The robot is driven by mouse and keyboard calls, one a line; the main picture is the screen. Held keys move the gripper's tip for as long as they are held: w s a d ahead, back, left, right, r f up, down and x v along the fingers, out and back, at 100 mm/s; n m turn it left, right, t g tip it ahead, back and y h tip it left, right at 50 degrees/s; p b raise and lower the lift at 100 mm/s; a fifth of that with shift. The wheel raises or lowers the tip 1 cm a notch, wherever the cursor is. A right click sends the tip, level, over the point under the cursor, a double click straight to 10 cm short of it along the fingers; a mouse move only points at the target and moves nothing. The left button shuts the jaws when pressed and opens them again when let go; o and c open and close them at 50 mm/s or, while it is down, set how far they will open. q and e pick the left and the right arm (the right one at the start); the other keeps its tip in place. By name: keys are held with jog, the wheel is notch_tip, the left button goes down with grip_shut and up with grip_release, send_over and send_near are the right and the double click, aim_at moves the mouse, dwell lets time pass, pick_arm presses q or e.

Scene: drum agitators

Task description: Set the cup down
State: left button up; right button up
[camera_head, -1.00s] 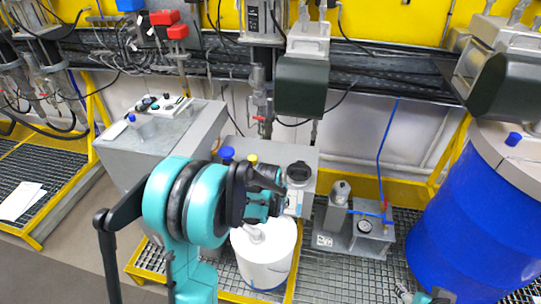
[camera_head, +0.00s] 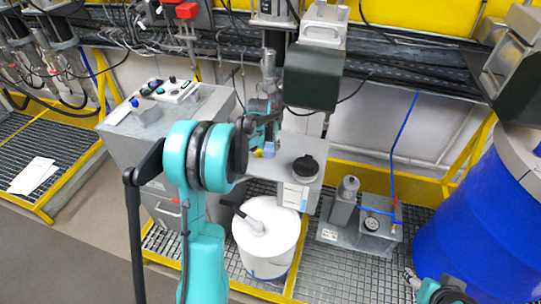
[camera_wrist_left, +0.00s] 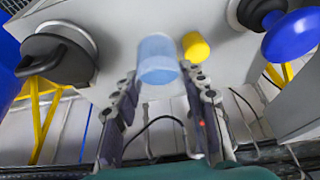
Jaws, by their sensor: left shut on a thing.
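The cup is a small translucent blue cylinder. In the head view the cup (camera_head: 269,150) shows just below my left gripper (camera_head: 264,128), over the top of a grey box (camera_head: 291,146). In the left wrist view the cup (camera_wrist_left: 158,62) sits between the fingertips of my left gripper (camera_wrist_left: 162,92), which is shut on it. I cannot tell whether its base touches the box top. A yellow knob (camera_wrist_left: 195,47) is close beside the cup. My right gripper (camera_head: 428,287) shows at the lower right, partly cut off; its jaw opening is unclear.
A black cap (camera_head: 306,167) sits on the box top; a large blue knob (camera_wrist_left: 292,34) shows in the wrist view. A dark green motor housing (camera_head: 312,77) hangs behind. A white bucket (camera_head: 268,240) stands below, and a blue drum (camera_head: 480,230) is at right.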

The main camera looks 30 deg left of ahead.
aim_at(269, 154)
pick_arm(q)
jog(key=shift+f+b, duration=0.65)
jog(key=shift+f, duration=2.1)
jog(key=shift+r, duration=0.1)
jog(key=o, duration=1.3)
